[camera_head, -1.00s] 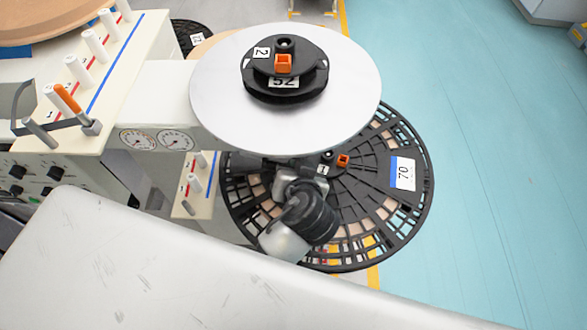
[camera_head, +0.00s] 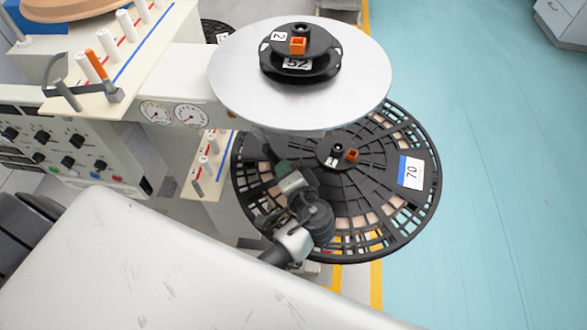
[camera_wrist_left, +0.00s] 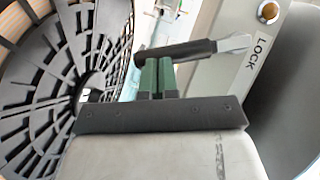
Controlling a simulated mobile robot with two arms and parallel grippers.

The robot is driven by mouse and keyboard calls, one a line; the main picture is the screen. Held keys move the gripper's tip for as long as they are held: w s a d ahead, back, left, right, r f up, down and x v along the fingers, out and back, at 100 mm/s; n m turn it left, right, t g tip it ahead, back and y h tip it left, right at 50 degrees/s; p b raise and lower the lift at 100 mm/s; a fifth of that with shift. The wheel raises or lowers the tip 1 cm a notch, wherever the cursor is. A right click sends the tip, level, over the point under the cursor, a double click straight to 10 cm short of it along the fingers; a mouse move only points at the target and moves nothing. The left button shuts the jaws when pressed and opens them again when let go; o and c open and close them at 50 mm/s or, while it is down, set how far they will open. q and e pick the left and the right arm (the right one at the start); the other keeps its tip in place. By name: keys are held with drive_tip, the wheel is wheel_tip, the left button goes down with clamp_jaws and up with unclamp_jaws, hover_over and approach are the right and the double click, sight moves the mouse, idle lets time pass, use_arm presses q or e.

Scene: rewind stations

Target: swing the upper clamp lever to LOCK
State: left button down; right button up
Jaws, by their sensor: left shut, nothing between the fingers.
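A clamp lever with a dark grip (camera_wrist_left: 180,52) and a silver end (camera_wrist_left: 235,43) shows in the left wrist view. It lies nearly crosswise beside a cream panel (camera_wrist_left: 222,75) marked LOCK (camera_wrist_left: 259,50). My left gripper (camera_wrist_left: 156,76) is shut and empty, its green fingers right at the lever's dark grip; I cannot tell whether they touch. In the head view my left gripper (camera_head: 277,166) is under the edge of the upper silver disc, over the lower black reel. I cannot make out the lever in the head view. My right gripper is not in view.
The upper silver disc (camera_head: 235,95) carries a black hub marked 2 and 52 (camera_head: 299,50). The lower black reel (camera_head: 380,190) is marked 70. A cream machine with pegs (camera_head: 150,40), gauges and knobs stands at left.

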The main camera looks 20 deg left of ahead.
use_arm(q)
drive_tip(key=shift+s+a+f+m+t+y+b, duration=0.1)
drive_tip(key=shift+a+f+m+t+y+b, duration=0.2)
drive_tip(key=shift+a+m+y+b, duration=0.25)
drive_tip(key=shift+s+a+f+m+t+y+b, duration=0.15)
drive_tip(key=shift+a+f+m+y+b, duration=0.15)
drive_tip(key=shift+a+m, duration=0.45)
drive_tip(key=shift+s+a+f+m+t+y+b, duration=0.1)
drive_tip(key=shift+a+f+m+t+y+b, duration=0.2)
drive_tip(key=shift+a+m+y+b, duration=0.25)
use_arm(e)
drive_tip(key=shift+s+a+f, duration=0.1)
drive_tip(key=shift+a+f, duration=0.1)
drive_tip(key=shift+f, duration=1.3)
use_arm(q)
drive_tip(key=shift+a, duration=0.2)
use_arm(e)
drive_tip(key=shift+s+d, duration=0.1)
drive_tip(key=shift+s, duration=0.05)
